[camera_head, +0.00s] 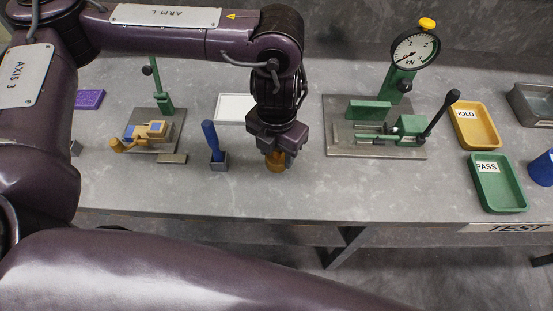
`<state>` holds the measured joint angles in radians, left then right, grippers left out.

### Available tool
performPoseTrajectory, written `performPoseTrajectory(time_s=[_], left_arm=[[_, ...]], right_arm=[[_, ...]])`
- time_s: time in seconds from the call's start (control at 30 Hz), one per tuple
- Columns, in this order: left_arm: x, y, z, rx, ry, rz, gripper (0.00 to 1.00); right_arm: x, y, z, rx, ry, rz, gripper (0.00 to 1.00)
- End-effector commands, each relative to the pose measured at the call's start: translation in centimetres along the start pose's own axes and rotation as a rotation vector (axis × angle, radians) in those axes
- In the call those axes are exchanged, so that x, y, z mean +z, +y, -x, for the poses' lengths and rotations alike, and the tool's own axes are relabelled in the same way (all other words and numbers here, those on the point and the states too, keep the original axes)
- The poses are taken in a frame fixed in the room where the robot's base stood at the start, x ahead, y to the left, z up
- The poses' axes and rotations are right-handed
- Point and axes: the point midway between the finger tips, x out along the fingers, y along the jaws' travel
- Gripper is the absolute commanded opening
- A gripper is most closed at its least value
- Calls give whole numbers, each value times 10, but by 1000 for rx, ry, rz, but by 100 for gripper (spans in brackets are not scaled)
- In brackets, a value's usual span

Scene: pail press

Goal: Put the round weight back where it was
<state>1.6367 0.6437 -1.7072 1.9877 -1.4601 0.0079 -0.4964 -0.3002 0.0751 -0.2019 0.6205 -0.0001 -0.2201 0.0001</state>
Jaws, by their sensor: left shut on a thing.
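My left gripper (277,153) points down over the middle of the grey bench. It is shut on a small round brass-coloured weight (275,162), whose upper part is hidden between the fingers. The weight is at or just above the bench top; I cannot tell whether it touches. A white rectangular plate (234,108) lies just behind and left of the gripper, partly hidden by my arm. My right gripper is not in view.
A blue-handled tool (211,139) stands in a small holder left of the gripper. A green press with a dial gauge (415,48) stands right. A yellow HOLD tray (479,127) and green PASS tray (498,184) lie farther right. A yellow fixture (152,131) is at left.

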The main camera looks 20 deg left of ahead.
Motion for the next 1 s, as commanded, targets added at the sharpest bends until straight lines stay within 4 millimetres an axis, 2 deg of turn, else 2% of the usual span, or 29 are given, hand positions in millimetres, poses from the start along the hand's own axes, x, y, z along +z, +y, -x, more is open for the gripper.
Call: performPoseTrajectory(time_s=[0.3, 0.73, 0.77, 0.9, 1.0], left_arm=[[0, 0, -36, -1, 0, 0, 0], [0, 0, -41, -1, -2, -1, 0], [0, 0, -41, 0, 1, -1, 50], [0, 0, -41, 0, 1, -1, 68], [0, 0, -41, 0, 1, 0, 68]], right_arm=[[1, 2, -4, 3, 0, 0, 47], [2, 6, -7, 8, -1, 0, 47], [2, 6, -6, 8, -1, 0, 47], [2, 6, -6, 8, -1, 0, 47], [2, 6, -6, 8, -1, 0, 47]])
